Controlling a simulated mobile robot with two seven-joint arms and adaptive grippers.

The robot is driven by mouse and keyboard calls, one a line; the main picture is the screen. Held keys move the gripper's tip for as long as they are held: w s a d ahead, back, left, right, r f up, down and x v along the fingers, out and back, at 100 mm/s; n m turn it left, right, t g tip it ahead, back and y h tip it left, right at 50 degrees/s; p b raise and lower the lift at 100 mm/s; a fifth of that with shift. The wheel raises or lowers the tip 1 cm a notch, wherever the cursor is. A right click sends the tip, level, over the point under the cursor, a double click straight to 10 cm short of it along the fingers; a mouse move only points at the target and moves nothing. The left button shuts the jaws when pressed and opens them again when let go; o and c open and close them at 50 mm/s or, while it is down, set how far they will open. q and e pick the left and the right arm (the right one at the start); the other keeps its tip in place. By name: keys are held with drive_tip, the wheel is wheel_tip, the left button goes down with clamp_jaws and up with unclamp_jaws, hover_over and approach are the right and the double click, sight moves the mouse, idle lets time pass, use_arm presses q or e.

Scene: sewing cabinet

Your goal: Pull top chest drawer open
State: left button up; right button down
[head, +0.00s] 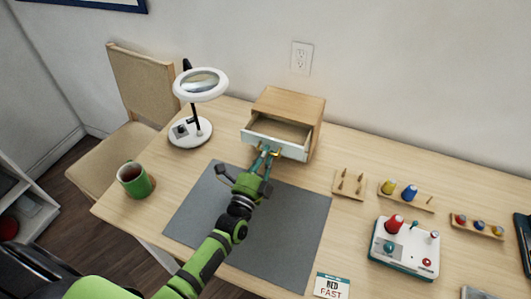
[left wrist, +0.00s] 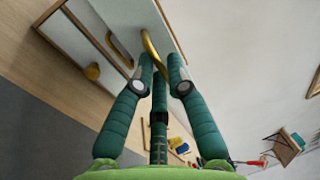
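The small wooden chest (head: 290,100) stands at the back of the table. Its white-fronted top drawer (head: 275,146) is pulled out, and its inside shows empty. My left gripper (head: 266,151) is at the front of this drawer. In the left wrist view the drawer's curved gold handle (left wrist: 150,45) passes between the fingertips of my left gripper (left wrist: 160,62), which are closed in on it. Lower white fronts with a second gold handle (left wrist: 119,48) and a gold knob (left wrist: 92,72) show there too. My right gripper is in neither view.
A grey mat (head: 290,235) lies under my left arm. A green mug (head: 137,182) and a magnifier lamp (head: 196,130) stand to the left. Thread spool racks (head: 408,197) and a white-topped device (head: 405,246) stand to the right. A chair (head: 145,85) is behind the table's left end.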

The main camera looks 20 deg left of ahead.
use_arm(q)
drive_tip(key=shift+o, duration=0.4)
drive_tip(key=shift+s, duration=0.15)
drive_tip(key=s+f, duration=0.2)
drive_tip(key=s, duration=0.9)
drive_tip(key=shift+s+a, duration=0.2)
drive_tip(key=shift+s, duration=0.1)
